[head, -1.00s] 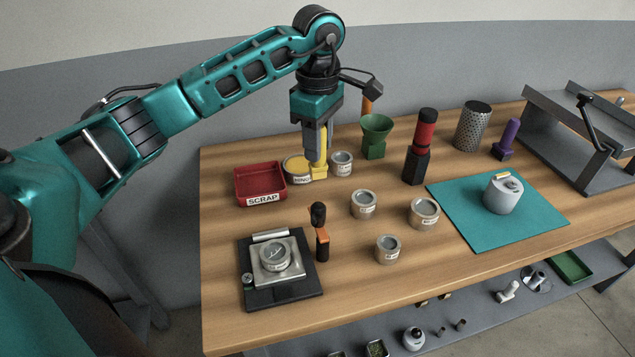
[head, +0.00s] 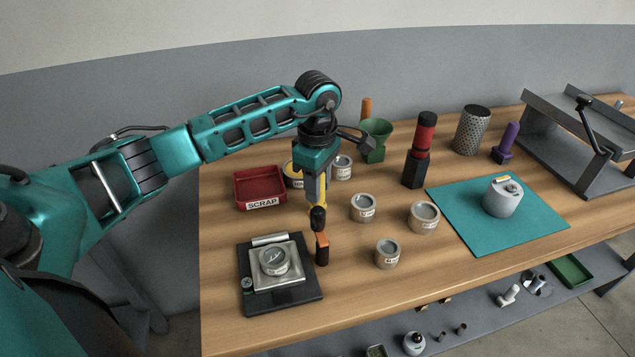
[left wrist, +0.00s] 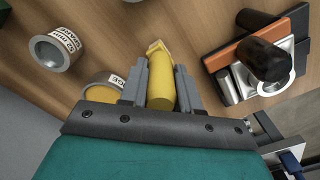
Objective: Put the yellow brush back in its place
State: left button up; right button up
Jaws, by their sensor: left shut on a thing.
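The yellow brush (head: 323,191) is held upright in my left gripper (head: 316,194), in front of the tin of yellow contents (head: 288,173). In the left wrist view the brush (left wrist: 160,82) stands between the two grey fingers (left wrist: 158,88), which are shut on it. In the head view its lower end is hidden behind a tool with a black knob and orange band (head: 321,243), so I cannot tell whether it touches the table. My right gripper is not in view.
A red scrap tray (head: 236,190) is left of the gripper. A scale with a tin (head: 274,259) is at the front left. Several open tins, one of them here (head: 363,208), stand to the right. A green funnel (head: 375,140) is behind. Bare wood lies between the tins.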

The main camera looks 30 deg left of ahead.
pick_arm(q)
jog(key=o, duration=1.1)
jog(key=shift+f, duration=0.1)
jog(key=shift+c, duration=0.2)
notch_tip(320, 180, up, 12)
jog(key=shift+r, duration=0.2)
